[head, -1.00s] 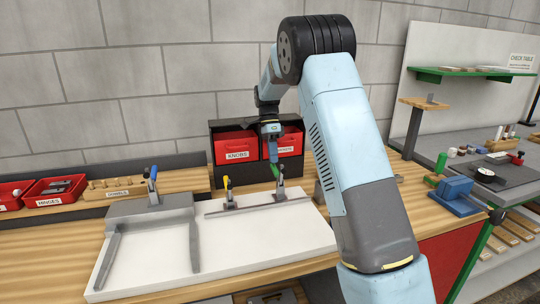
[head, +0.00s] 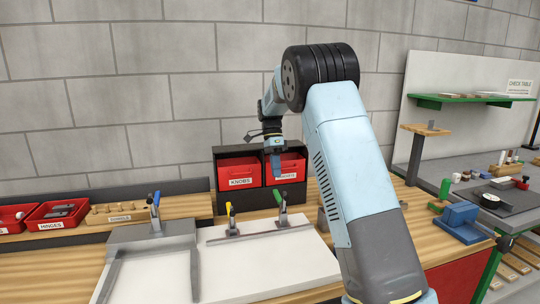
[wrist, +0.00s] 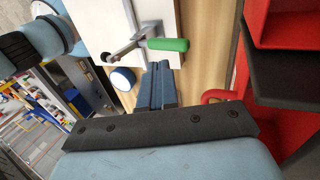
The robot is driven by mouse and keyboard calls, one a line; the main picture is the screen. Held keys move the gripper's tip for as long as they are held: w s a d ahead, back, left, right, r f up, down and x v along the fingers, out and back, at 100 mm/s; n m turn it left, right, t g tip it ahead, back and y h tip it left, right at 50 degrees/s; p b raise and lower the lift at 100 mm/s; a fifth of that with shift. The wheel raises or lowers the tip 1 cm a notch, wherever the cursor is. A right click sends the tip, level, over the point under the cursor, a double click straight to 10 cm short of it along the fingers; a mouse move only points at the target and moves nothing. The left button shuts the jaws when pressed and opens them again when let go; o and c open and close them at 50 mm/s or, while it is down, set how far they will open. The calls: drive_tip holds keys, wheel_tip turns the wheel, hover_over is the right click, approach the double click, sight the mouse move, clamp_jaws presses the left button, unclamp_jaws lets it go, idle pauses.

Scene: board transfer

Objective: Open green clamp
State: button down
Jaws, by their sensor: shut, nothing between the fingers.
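The green clamp (head: 283,211) stands at the right end of the white board's back edge, its lever upright in the head view. In the wrist view its green handle (wrist: 168,44) lies just beyond the fingertips, with its metal arm (wrist: 133,44) running left. My gripper (head: 275,172) is above and slightly behind the clamp, in front of the red bins. Its blue fingers (wrist: 158,68) are together and empty. They look apart from the handle.
A yellow-handled clamp (head: 231,221) and a blue-handled clamp (head: 155,213) stand to the left along the white board (head: 262,262). The red knobs bin (head: 240,173) stands behind. A blue vise (head: 460,220) is at right.

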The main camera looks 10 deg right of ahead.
drive_tip(key=shift+w+r, duration=2.25)
drive_tip(key=shift+w, duration=1.55)
drive_tip(key=s+d+r+n+t, duration=0.1)
drive_tip(key=s+r+n+t, duration=0.2)
drive_tip(key=s, duration=0.5)
drive_tip(key=s+d+r+n+y, duration=0.1)
drive_tip(key=s+d+r+n, duration=0.1)
drive_tip(key=s+r, duration=0.45)
drive_tip(key=s+d+r+n+t, duration=0.1)
drive_tip(key=s+r+n+t, duration=0.2)
drive_tip(key=s, duration=0.6)
drive_tip(key=s+f+n+t, duration=0.2)
drive_tip(key=s+f+n, duration=0.2)
drive_tip(key=s, duration=0.8)
drive_tip(key=s+f+n+t, duration=0.2)
drive_tip(key=s+n, duration=0.3)
drive_tip(key=s, duration=0.8)
drive_tip(key=shift+s+d+f+h, duration=0.15)
drive_tip(key=shift+d+f+h, duration=0.2)
drive_tip(key=shift+f, duration=0.55)
